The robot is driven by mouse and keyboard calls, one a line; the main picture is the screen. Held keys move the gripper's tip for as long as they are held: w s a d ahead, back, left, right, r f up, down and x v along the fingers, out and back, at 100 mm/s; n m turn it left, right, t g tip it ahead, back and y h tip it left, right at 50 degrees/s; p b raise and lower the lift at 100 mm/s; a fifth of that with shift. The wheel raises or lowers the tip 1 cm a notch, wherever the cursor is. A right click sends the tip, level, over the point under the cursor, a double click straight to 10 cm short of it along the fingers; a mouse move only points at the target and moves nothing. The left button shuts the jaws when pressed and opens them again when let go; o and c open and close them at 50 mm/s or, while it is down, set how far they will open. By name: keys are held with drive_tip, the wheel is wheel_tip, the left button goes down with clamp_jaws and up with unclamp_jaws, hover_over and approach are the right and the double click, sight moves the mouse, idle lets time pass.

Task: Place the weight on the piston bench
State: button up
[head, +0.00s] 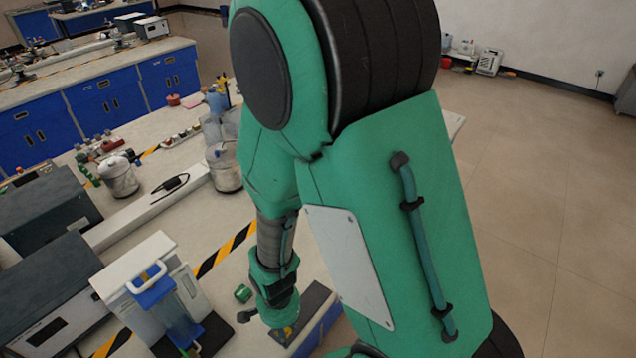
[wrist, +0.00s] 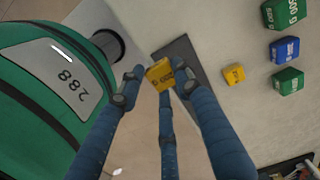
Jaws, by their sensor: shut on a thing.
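My gripper (wrist: 160,80) has blue jointed fingers and is shut on a small yellow weight (wrist: 160,73). The weight is held over or near a flat dark plate (wrist: 192,58); I cannot tell whether it touches. In the head view my gripper (head: 280,322) is low over the bench top beside the dark plate (head: 308,304), partly hidden by my arm. A white apparatus with a blue handled block and a clear tube, perhaps the piston bench (head: 150,262), stands to its left on a dark base.
Another yellow weight (wrist: 234,74), a blue weight (wrist: 285,49) and two green weights (wrist: 283,13) (wrist: 287,81) lie on the bench top. Grey instrument boxes (head: 48,290) stand at left. Buckets (head: 120,178) stand farther back. The bench's right edge is close to the plate, with open floor beyond.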

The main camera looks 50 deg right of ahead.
drive_tip(key=shift+m, duration=0.4)
drive_tip(key=s, duration=0.1)
drive_tip(key=s+f, duration=0.1)
drive_tip(key=s, duration=0.1)
drive_tip(key=s+a, duration=0.1)
drive_tip(key=s, duration=0.1)
drive_tip(key=shift+f, duration=0.15)
drive_tip(key=shift+w, duration=0.15)
drive_tip(key=shift+c, duration=0.2)
drive_tip(key=w+d+b, duration=0.1)
drive_tip(key=w, duration=0.4)
drive_tip(key=w+d+f+b, duration=0.1)
drive_tip(key=w, duration=0.4)
drive_tip(key=w+d+b, duration=0.1)
drive_tip(key=w, duration=0.4)
drive_tip(key=shift+w+d+f, duration=0.2)
drive_tip(key=shift+d+f, duration=0.05)
drive_tip(key=shift+d, duration=0.1)
drive_tip(key=shift+o, duration=0.2)
drive_tip(key=shift+f+b, duration=0.55)
drive_tip(key=shift+f, duration=1.2)
drive_tip(key=shift+f, duration=0.15)
drive_tip(key=o, duration=1.3)
